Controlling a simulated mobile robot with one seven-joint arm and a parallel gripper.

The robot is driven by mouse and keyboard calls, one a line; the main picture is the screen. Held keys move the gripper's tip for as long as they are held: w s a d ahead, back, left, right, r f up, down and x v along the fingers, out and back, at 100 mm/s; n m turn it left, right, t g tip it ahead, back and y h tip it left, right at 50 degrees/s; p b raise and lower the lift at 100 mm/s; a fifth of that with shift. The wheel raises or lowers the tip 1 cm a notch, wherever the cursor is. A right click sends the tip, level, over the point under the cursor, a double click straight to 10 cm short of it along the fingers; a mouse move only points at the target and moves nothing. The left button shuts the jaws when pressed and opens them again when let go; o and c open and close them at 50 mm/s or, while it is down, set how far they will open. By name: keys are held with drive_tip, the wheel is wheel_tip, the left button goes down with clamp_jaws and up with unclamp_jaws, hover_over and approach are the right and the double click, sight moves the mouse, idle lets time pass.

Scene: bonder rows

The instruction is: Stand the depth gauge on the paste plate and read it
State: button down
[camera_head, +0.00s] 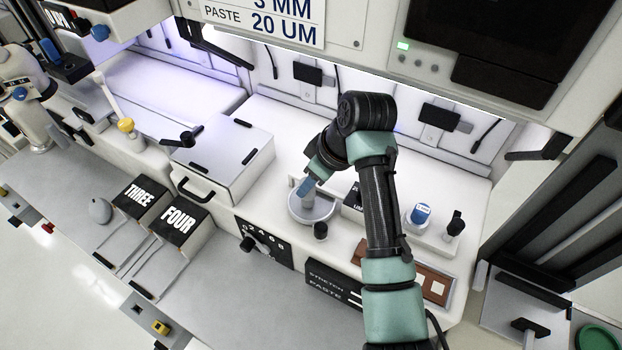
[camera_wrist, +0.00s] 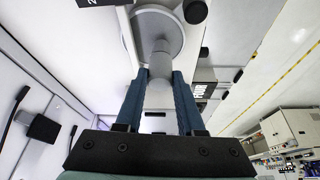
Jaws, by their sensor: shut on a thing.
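The paste plate (camera_head: 325,208) is a round grey dish on the white bench in the head view; it also shows at the top of the wrist view (camera_wrist: 172,20). The depth gauge (camera_wrist: 160,65) is a pale grey cylinder over the plate, between my blue fingers. In the head view the gauge (camera_head: 308,201) shows just below my gripper (camera_head: 305,188), which is shut on it. I cannot tell whether its foot touches the plate. Its reading is not visible.
A sign (camera_head: 265,20) reads "PASTE 20 UM". A black knob (camera_head: 320,231) stands close to the plate's front. A small dark labelled block (camera_head: 353,200) is to its right, partly behind my arm. A blue-topped jar (camera_head: 421,213) stands further right. A white lidded box (camera_head: 222,155) is left.

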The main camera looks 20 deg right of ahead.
drive_tip(key=shift+f+b, duration=0.3)
drive_tip(key=shift+f, duration=0.25)
drive_tip(key=shift+c, duration=2.2)
unclamp_jaws()
drive_tip(key=shift+r, duration=0.15)
drive_tip(key=p+v, duration=0.1)
drive_tip(key=v, duration=1.1)
drive_tip(key=shift+s+r, duration=0.2)
drive_tip(key=shift+r, duration=0.15)
drive_tip(key=shift+d, duration=0.15)
